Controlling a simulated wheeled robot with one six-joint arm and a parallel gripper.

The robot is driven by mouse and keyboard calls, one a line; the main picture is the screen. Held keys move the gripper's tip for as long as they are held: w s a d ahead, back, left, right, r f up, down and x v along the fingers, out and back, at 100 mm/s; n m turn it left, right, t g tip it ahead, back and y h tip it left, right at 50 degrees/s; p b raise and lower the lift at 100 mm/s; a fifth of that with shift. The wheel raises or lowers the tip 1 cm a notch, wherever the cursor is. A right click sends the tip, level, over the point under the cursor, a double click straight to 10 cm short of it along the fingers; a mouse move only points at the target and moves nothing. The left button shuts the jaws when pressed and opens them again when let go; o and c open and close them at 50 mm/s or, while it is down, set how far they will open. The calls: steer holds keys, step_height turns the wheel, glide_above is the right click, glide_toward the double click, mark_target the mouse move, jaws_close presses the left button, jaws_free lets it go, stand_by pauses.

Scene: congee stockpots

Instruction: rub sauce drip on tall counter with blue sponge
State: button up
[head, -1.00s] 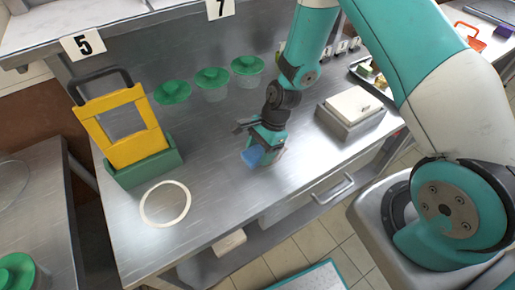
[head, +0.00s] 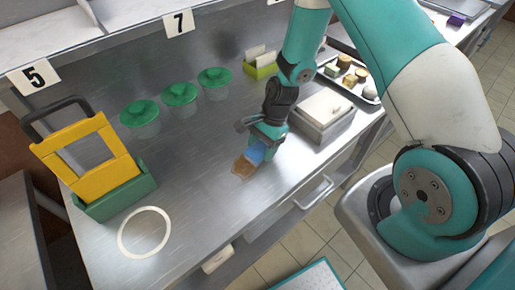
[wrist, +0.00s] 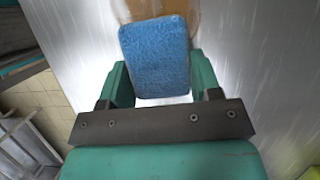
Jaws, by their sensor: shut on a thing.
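The blue sponge (wrist: 155,58) is between the green fingers of my gripper (wrist: 158,85) in the wrist view, and the gripper is shut on it. In the head view my gripper (head: 262,142) points down over the metal counter (head: 200,190), with the sponge (head: 255,152) at its tip. The sauce drip is a brown patch (head: 242,168) on the counter, just left of and below the sponge. In the wrist view the brown drip (wrist: 190,15) shows beyond the sponge, which covers part of it. I cannot tell whether the sponge touches the counter.
A white ring (head: 145,232) marks the counter at left, near a yellow board in a green holder (head: 118,195). Several green-lidded tubs (head: 180,94) stand behind. A grey box with a white top (head: 325,108) stands right of my gripper, with a food tray (head: 368,92) beyond.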

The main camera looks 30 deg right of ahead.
mark_target(264, 145)
steer(key=shift+w+d+f, duration=0.1)
steer(key=shift+d+f, duration=0.05)
steer(key=shift+d, duration=0.3)
step_height(264, 145, up, 8)
steer(key=p, duration=0.6)
